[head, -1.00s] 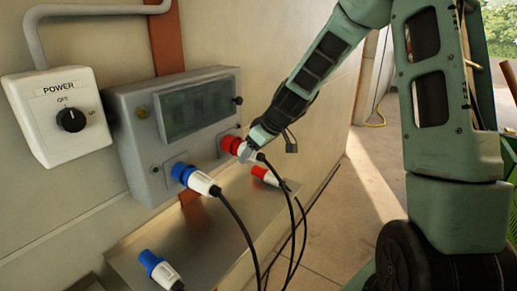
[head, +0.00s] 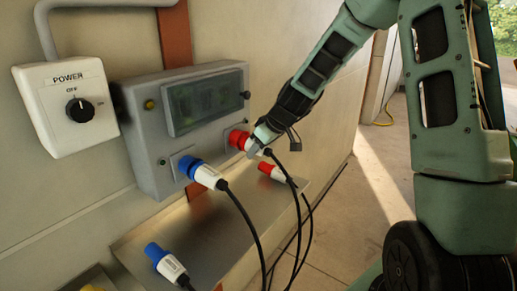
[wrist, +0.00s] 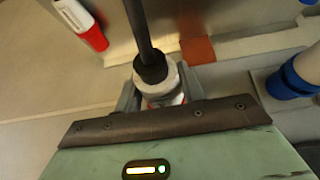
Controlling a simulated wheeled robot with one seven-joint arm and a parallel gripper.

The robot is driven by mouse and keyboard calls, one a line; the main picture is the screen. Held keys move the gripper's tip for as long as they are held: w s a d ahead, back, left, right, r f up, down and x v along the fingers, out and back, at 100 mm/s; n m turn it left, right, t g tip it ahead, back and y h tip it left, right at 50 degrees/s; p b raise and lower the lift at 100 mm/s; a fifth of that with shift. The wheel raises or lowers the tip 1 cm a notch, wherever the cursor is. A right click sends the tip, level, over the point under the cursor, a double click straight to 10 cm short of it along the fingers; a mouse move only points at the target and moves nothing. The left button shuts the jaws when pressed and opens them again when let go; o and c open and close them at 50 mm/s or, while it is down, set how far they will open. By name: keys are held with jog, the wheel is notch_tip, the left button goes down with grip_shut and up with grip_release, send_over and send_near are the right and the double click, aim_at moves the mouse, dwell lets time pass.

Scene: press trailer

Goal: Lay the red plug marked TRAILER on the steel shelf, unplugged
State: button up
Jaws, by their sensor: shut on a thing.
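A red plug (head: 238,139) with a white-grey body sits at the red socket on the right of the grey panel box (head: 150,140). My gripper (head: 257,143) is shut on its body. In the wrist view the held body (wrist: 157,82) shows between the fingers, with a black cable running up and a little red below. A second red plug (head: 271,172) with a white body lies on the steel shelf (head: 205,235); it also shows in the wrist view (wrist: 93,38). No TRAILER marking is readable on either red plug.
A blue plug (head: 198,172) is in the panel's left socket. Another blue plug (head: 165,262) lies on the shelf's left part. Black cables hang in front of the shelf. A white POWER switch box (head: 68,105) is at the left. The shelf's middle is bare.

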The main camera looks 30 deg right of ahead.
jog(key=s+d+b, duration=0.2)
jog(key=s+b, duration=0.4)
jog(key=s, duration=0.1)
jog(key=shift+d+b, duration=0.3)
dwell(1.2)
jog(key=shift+s, duration=0.1)
